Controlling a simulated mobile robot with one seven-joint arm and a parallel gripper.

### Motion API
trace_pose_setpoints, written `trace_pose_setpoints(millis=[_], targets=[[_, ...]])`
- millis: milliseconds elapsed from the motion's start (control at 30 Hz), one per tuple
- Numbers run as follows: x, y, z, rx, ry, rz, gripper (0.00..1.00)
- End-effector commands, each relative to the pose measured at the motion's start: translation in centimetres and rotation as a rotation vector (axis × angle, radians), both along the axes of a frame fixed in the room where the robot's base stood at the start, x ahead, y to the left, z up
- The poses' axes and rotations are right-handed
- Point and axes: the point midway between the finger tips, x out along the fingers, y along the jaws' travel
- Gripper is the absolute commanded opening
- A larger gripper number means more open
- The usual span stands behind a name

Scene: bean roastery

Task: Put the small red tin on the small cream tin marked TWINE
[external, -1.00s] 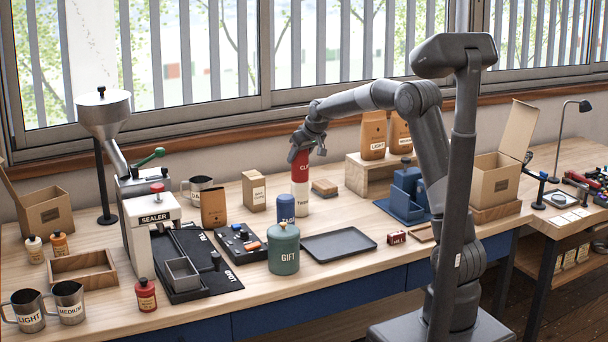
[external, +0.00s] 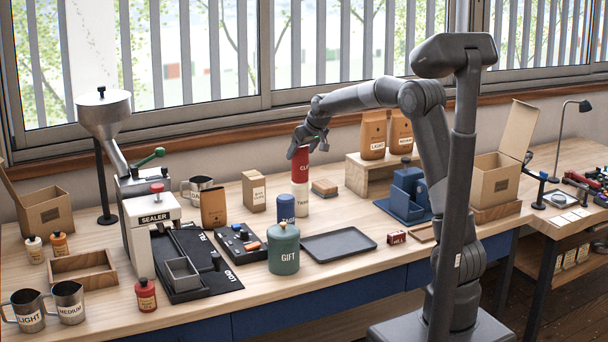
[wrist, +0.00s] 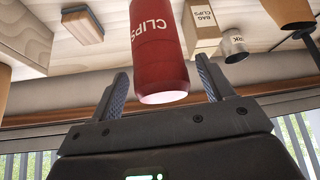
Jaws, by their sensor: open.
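The small red tin marked CLIPS (external: 301,168) stands upright on top of the small cream tin marked TWINE (external: 300,196) on the bench. In the wrist view the red tin (wrist: 158,50) shows between the two fingers, with gaps at both sides. The cream tin cannot be made out in the wrist view. My gripper (external: 308,143) is open, just above the top of the red tin. The fingers (wrist: 165,88) spread either side of the tin's top end and hold nothing.
A blue tin (external: 286,208) and a green GIFT canister (external: 284,250) stand in front of the stack. A dark tray (external: 340,245) lies to the right, with a wooden block (external: 325,187) behind it. A bag-clips box (external: 254,191) stands at left.

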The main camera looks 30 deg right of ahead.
Motion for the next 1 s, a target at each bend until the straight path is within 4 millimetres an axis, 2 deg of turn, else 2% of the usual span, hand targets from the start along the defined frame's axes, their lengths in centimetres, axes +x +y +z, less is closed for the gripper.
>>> trace_pose_setpoints(millis=[200, 400, 767, 867, 1000], targets=[[-2.5, -0.6, 4.2, 0.000, -0.004, 0.000, 0.74], [-4.4, -1.1, 7.1, 0.000, -0.003, -0.001, 0.74], [-5.8, -1.4, 8.6, -0.003, 0.000, -0.002, 0.74], [-7.7, -2.0, 9.2, -0.010, 0.002, -0.012, 0.74], [-12.8, -3.4, 10.3, -0.025, 0.008, -0.042, 0.74]])
